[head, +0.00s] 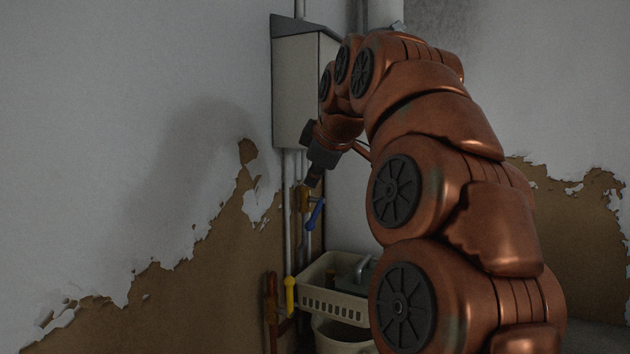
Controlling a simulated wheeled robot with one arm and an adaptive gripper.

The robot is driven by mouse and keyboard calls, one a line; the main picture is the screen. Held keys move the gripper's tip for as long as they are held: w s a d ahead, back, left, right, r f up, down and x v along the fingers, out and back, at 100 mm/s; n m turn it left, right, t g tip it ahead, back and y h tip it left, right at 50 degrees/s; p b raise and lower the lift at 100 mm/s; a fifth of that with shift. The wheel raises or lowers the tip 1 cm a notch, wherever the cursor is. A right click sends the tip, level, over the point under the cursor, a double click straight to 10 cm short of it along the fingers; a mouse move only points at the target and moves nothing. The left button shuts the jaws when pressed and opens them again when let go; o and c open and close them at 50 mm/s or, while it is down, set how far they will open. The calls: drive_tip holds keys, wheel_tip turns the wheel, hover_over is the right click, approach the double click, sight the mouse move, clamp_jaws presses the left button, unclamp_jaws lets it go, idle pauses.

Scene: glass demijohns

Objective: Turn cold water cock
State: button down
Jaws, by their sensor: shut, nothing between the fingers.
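A blue cock handle (315,216) sits on a brass-coloured valve (304,199) on the pipes at the corner of the wall. The handle slants down and to the left. I take it for the cold water cock. My gripper (313,180) is small and dark in the view, pointing down just above the valve and the top of the blue handle. Its fingers look together, with nothing seen between them. Whether the fingertips touch the valve or handle I cannot tell.
A yellow handle (290,295) hangs lower on the pipes, beside a copper-coloured pipe (271,300). A beige basket (335,304) sits right of it, above a pale bucket (342,335). A grey-white wall box (296,90) hangs above. Peeling walls (120,120) close in the corner.

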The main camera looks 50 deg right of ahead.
drive_tip(key=p, duration=0.3)
hover_over(312, 226)
drive_tip(key=a, duration=0.2)
wheel_tip(312, 226, down, 6)
drive_tip(key=shift+d+f+p, duration=0.65)
drive_tip(key=shift+d+f, duration=0.4)
drive_tip(key=shift+f, duration=0.25)
